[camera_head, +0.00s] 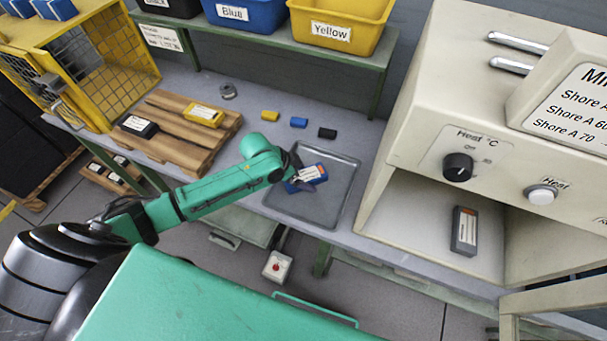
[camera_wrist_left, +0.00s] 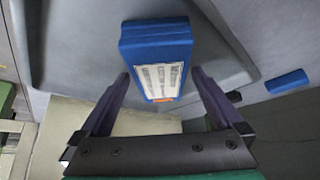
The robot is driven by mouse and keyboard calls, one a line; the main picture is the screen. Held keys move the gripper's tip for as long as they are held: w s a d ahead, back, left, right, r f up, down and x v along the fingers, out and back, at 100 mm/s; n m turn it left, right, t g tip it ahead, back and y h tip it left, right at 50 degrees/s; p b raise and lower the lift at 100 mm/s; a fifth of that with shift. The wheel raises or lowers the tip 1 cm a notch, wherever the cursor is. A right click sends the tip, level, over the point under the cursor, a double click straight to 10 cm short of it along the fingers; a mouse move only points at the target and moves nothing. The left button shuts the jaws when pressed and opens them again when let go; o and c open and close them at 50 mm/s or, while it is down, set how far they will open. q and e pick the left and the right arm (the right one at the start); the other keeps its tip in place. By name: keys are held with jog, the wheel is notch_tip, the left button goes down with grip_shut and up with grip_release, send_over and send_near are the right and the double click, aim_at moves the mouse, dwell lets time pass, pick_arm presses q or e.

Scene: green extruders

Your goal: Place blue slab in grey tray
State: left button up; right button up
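The blue slab (camera_head: 311,173) has a white label and an orange-red end. It shows over the grey tray (camera_head: 334,203) in the head view. My left gripper (camera_head: 303,174) has one finger on each side of the slab and appears shut on it. In the left wrist view, the slab (camera_wrist_left: 157,50) lies between the dark fingertips (camera_wrist_left: 160,74), labelled face toward the camera. The tray (camera_wrist_left: 85,30) lies behind it. I cannot tell exactly how high the slab is above the tray floor. My right gripper is not in view.
Small yellow (camera_head: 270,115), blue (camera_head: 299,122) and black (camera_head: 327,133) blocks lie behind the tray. A wooden pallet (camera_head: 172,150) at left holds a yellow slab (camera_head: 203,115) and a black slab (camera_head: 138,126). A beige heating machine (camera_head: 425,110) stands close right, a grey slab (camera_head: 464,231) inside.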

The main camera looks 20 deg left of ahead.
pick_arm(q)
jog(key=v, duration=1.2)
jog(key=shift+r, duration=0.2)
jog(key=s+d+f+n, duration=0.1)
jog(key=s+d+f, duration=0.15)
jog(key=d, duration=0.25)
jog(key=s+a+f+n+y, duration=0.1)
jog(key=s+a+n+y, duration=0.3)
jog(key=s+a+n, duration=0.45)
jog(key=s+f+m+g, duration=0.1)
jog(key=s+f, duration=0.2)
jog(key=f, duration=1.1)
jog(key=s+f+m+g, duration=0.1)
jog(key=s+f, duration=0.2)
jog(key=f, duration=1)
jog(key=s+a+f+g+y+b, duration=0.1)
jog(key=s+a+f, duration=0.1)
jog(key=s+f, duration=1)
jog(key=s, duration=0.3)
jog(key=shift+s+a, duration=0.25)
